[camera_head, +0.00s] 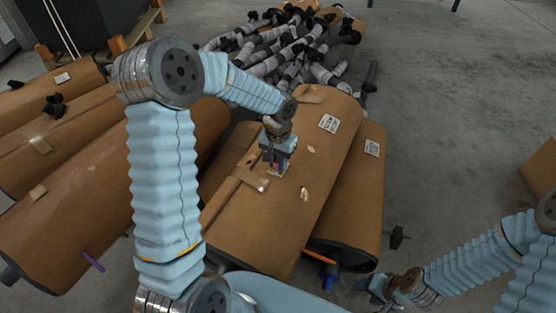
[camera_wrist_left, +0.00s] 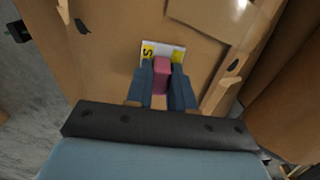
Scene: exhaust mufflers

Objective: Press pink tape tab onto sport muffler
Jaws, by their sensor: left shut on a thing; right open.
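The sport muffler (camera_head: 300,200) is a large muffler wrapped in brown paper, in the middle of the head view. In the left wrist view its brown surface (camera_wrist_left: 110,50) carries a white label with yellow ends (camera_wrist_left: 150,48), one marked with an S. My left gripper (camera_head: 276,167) is shut on the pink tape tab (camera_wrist_left: 161,72), its fingers on both sides of it. The tab is over the label's edge; I cannot tell whether it touches. My right gripper (camera_head: 366,288) is open and empty at the lower right, away from the mufflers.
Another wrapped muffler (camera_head: 362,190) with a white label lies close on the right. Several more (camera_head: 60,215) lie at the left. A pile of grey pipes (camera_head: 290,50) is behind.

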